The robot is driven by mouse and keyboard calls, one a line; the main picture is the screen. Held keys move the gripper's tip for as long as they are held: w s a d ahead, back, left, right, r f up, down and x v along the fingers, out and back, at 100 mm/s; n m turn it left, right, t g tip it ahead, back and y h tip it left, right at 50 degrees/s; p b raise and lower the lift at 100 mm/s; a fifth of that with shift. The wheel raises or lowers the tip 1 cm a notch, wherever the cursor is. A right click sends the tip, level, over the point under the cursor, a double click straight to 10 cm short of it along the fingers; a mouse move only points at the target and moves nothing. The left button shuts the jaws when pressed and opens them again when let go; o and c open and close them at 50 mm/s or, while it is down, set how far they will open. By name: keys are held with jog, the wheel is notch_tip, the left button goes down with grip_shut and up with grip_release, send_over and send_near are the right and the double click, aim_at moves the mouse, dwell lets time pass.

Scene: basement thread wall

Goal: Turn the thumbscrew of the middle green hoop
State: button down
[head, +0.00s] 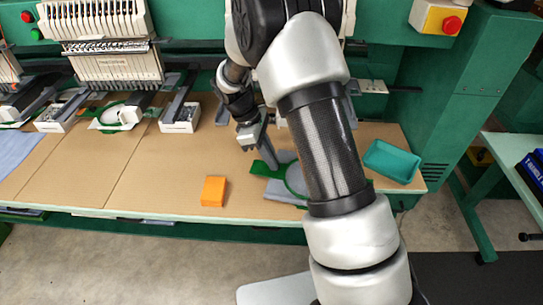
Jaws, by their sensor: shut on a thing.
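A green hoop (290,182) with pale cloth inside lies on the tan table near its front edge, partly hidden behind my arm. A green bar (262,169) sticks out at its left side. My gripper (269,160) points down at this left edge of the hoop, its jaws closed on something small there. The thumbscrew is too small and too covered to make out. Another green hoop (103,124) with white cloth sits under the machine head at the left. I cannot tell from this view which hoop is the middle one.
An orange block (213,191) stands left of the hoop. A teal tray (392,161) lies at the table's right end. The tan table (150,178) is clear at left centre.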

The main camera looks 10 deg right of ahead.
jog(key=shift+m, duration=0.4)
jog(key=c, duration=1.8)
grip_release()
jog(key=shift+c, duration=0.2)
jog(key=p+v, duration=0.2)
jog(key=v, duration=1.5)
jog(key=shift+w+r, duration=0.2)
